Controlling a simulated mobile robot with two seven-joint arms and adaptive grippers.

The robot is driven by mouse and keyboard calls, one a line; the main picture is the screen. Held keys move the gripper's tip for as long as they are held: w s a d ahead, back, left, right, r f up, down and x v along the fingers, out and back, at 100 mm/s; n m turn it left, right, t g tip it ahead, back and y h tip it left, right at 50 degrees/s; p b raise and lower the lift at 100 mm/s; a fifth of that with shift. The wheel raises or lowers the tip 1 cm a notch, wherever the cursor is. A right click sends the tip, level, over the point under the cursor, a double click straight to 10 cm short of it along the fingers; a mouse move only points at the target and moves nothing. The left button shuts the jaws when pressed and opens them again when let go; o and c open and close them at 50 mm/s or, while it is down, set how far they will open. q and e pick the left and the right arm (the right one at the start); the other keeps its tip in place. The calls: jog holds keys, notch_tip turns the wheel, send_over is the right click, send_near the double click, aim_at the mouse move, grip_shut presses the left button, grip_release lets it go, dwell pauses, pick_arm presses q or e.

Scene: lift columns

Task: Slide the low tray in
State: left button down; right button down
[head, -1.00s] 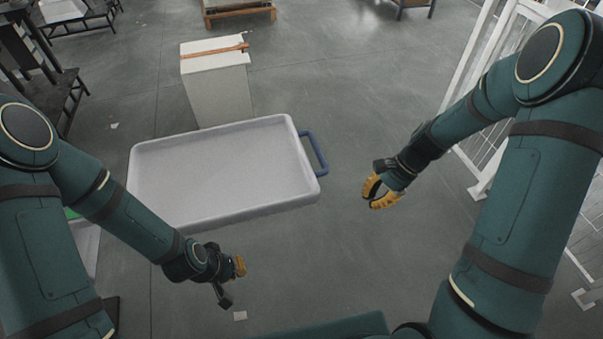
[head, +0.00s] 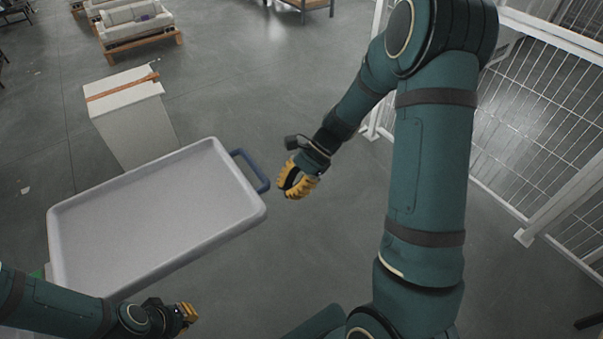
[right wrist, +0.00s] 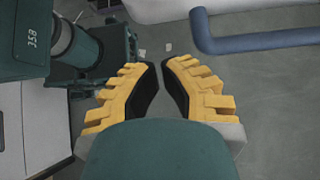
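The low tray (head: 150,205) is pale and shallow with a raised rim, in the left half of the head view. Its blue handle (head: 262,183) sticks out from its right end and shows at the upper right of the right wrist view (right wrist: 262,40). My right gripper (head: 297,183) is just right of the handle, apart from it. Its yellow fingers (right wrist: 163,76) have a narrow gap between them, with nothing held. My left gripper (head: 188,314) is below the tray's near edge in the picture; its finger gap is hidden. What bears the tray is hidden.
A white box (head: 135,125) with a brown strip on top stands behind the tray. A white mesh fence (head: 545,120) runs along the right. A sofa (head: 137,25) is far back. The floor right of the tray is clear.

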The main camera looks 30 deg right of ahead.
aim_at(223, 228)
pick_arm(q)
jog(key=shift+f, duration=0.2)
pick_arm(e)
jog(key=shift+a+f, duration=0.15)
jog(key=shift+a, duration=2.05)
jog(key=shift+a, duration=0.1)
pick_arm(q)
jog(key=shift+s+d+f+b, duration=0.1)
jog(key=shift+s+f+b, duration=0.05)
jog(key=shift+b, duration=0.15)
pick_arm(e)
jog(key=a, duration=1.5)
jog(key=shift+s+a, duration=0.25)
jog(key=shift+s, duration=0.1)
